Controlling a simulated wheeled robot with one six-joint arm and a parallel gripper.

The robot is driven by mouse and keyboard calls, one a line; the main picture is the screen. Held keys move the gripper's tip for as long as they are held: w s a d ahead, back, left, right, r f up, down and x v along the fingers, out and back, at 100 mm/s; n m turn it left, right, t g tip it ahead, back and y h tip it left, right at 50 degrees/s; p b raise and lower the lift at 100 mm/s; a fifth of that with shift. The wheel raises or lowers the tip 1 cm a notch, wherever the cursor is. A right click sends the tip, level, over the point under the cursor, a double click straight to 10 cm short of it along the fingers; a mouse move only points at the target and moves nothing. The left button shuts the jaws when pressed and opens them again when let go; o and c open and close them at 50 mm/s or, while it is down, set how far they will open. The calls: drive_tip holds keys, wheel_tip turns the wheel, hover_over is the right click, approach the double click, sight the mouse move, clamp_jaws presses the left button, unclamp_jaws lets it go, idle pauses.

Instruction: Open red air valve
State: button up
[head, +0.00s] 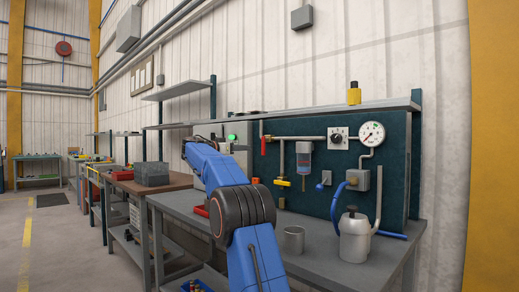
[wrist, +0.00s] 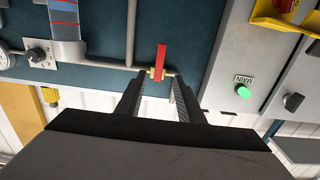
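The red air valve handle (head: 263,146) hangs down from the left end of a grey pipe on the dark teal panel in the head view. In the wrist view, which looks upside down, the red handle (wrist: 161,58) joins a small brass valve body (wrist: 157,74) on the pipe. My gripper (wrist: 156,82) is open, with one finger on each side of the valve body and gaps on both sides. The handle extends beyond the fingertips. I cannot tell the exact depth between fingertips and valve. In the head view my blue arm is visible, but my gripper cannot be made out.
A green button (wrist: 243,92) marked MAIN sits on a grey box beside the valve. A regulator knob (head: 338,137), a gauge (head: 371,133) and a yellow-handled valve (head: 283,183) share the panel. A metal cup (head: 293,240) and a lidded can (head: 354,240) stand on the bench below.

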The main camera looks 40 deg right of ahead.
sight(263, 147)
drive_tip(key=d, duration=1.2)
drive_tip(key=shift+w, duration=0.45)
clamp_jaws()
